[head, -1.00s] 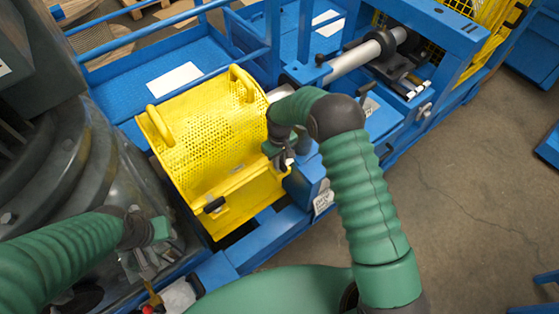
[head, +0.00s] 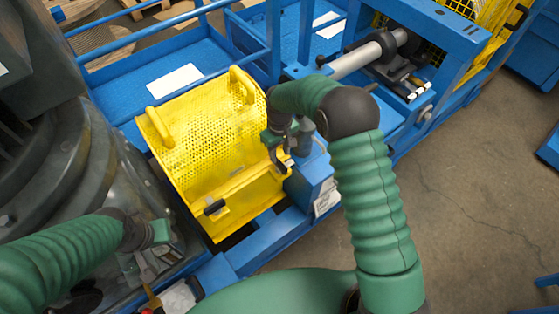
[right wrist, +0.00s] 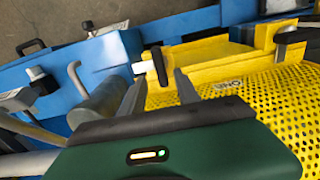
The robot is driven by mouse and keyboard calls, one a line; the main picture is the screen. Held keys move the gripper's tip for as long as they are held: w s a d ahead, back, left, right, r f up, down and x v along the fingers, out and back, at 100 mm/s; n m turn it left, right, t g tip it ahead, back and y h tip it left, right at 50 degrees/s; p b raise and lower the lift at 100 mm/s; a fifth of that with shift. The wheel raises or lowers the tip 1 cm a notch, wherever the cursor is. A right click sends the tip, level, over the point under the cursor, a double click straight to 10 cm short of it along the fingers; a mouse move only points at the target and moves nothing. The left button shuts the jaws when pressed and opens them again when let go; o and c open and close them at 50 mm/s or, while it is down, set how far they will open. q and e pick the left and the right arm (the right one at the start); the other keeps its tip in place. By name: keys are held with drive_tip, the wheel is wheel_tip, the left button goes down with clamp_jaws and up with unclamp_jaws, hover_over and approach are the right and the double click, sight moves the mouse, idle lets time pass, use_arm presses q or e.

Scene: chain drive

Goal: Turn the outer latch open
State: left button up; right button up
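The yellow perforated guard (head: 205,130) sits on the blue frame, with two yellow handles on top. A black latch handle (right wrist: 159,66) at its near right end shows between the fingertips of my right gripper (right wrist: 160,88) in the right wrist view. The fingers are open on either side of it; I cannot tell whether they touch it. In the head view my right gripper (head: 286,163) is at the guard's right end and mostly hides this latch. A second black latch handle (head: 214,207) is on the guard's front, further left. My left gripper (head: 148,268) is low at left; its opening is unclear.
A grey shaft (head: 355,61) runs right from the guard into a blue stand. A grey cylinder (right wrist: 100,105) on the blue frame is close beside my right gripper. A large dark machine (head: 60,170) is at left.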

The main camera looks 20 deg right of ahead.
sight(279, 162)
wheel_tip(279, 162, up, 11)
drive_tip(key=shift+f, duration=0.15)
drive_tip(key=s+d+m+t, duration=0.1)
drive_tip(key=s+m, duration=0.1)
drive_tip(key=s, duration=0.9)
drive_tip(key=s+d+f+m+t, duration=0.1)
drive_tip(key=s+d, duration=0.1)
drive_tip(key=s, duration=0.9)
drive_tip(key=shift+m+t, duration=0.3)
drive_tip(key=shift+m, duration=0.1)
drive_tip(key=shift+s, duration=0.15)
drive_tip(key=shift+c, duration=0.2)
